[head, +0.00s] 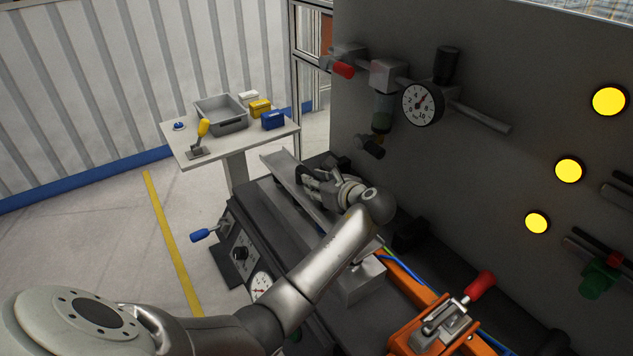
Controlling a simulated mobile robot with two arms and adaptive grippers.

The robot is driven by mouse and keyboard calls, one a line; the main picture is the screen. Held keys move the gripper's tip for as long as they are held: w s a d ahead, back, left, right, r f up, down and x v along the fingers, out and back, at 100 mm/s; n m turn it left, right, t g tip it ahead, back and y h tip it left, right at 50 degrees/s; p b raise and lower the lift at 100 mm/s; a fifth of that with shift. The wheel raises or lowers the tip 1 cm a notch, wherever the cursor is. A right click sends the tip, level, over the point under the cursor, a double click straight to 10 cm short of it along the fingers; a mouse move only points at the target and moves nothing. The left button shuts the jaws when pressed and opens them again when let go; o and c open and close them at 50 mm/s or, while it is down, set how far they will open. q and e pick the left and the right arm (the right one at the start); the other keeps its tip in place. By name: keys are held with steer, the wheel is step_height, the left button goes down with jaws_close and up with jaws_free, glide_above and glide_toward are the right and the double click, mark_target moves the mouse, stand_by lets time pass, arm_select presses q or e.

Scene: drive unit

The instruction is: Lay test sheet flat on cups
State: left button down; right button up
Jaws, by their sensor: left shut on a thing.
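A long, flat grey metal sheet (283,173), apparently the test sheet, lies lengthwise above the dark drive unit (262,209). My left gripper (309,178) is at the sheet's right edge, near its far end, shut on it. I cannot tell whether the sheet touches anything below. No cups can be made out; the sheet and my arm cover that area. My right gripper is not in view.
A dark panel with a gauge (422,104) and yellow lamps (568,170) rises close on the right. An orange fixture with a red-handled clamp (447,322) stands at front right. A side table (185,148) with a grey bin (221,114) stands behind. The left floor is clear.

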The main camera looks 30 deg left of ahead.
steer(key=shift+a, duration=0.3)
arm_select(q)
steer(key=shift+f+p, duration=0.3)
steer(key=shift+f, duration=0.25)
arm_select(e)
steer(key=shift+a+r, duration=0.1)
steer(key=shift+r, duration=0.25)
arm_select(q)
steer(key=c, duration=1.6)
jaws_free()
steer(key=shift+f, duration=0.15)
steer(key=o, duration=0.3)
steer(key=shift+s, duration=0.1)
steer(key=shift+o, duration=0.2)
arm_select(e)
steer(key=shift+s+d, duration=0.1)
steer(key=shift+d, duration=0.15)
